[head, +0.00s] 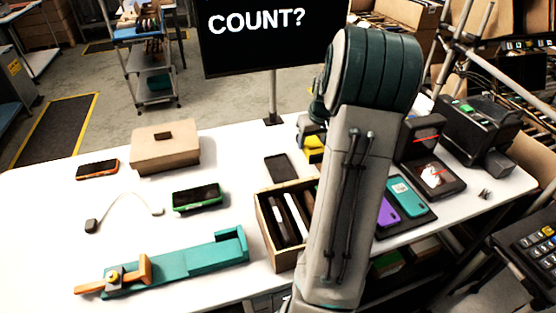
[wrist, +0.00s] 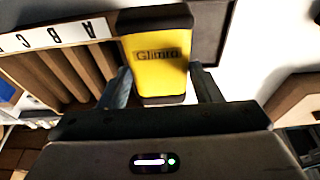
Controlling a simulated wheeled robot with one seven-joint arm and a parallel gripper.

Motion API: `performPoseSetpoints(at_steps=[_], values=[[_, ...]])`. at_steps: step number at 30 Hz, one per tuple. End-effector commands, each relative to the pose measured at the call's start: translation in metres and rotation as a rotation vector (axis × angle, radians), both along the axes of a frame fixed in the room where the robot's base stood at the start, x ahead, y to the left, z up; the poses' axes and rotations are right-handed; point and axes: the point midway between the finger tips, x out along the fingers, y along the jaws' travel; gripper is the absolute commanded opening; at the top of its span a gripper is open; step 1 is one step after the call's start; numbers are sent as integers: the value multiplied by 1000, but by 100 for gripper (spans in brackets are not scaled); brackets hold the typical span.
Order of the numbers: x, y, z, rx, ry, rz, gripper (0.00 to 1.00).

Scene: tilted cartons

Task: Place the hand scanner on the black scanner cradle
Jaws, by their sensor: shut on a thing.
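A yellow device with black ends and the word "Glimra" sits between the fingers of my gripper (wrist: 160,78) in the wrist view; I take it as the hand scanner (wrist: 158,58). My gripper is shut on it. A flat black rectangular piece (head: 282,168) lies on the table left of the scanner. A dark flat surface (wrist: 209,30) lies beside the scanner in the wrist view. I cannot tell which black thing is the cradle.
A slotted wooden box (head: 268,232) stands in front, its lettered edge (wrist: 60,34) close left of the scanner in the wrist view.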

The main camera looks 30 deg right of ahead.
Motion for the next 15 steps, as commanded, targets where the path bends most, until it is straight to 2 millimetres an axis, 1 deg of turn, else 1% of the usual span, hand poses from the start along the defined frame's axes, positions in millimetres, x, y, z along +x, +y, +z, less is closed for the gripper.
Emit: performPoseSetpoints(at_steps=[1, 3, 9, 12, 15], values=[[9, 10, -6, 3, 2, 8, 40], [20, 22, -15, 3, 1, 7, 40], [50, 52, -41, 2, 2, 3, 40], [60, 61, -50, 1, 1, 1, 40], [65, 65, -55, 1, 0, -2, 40]])
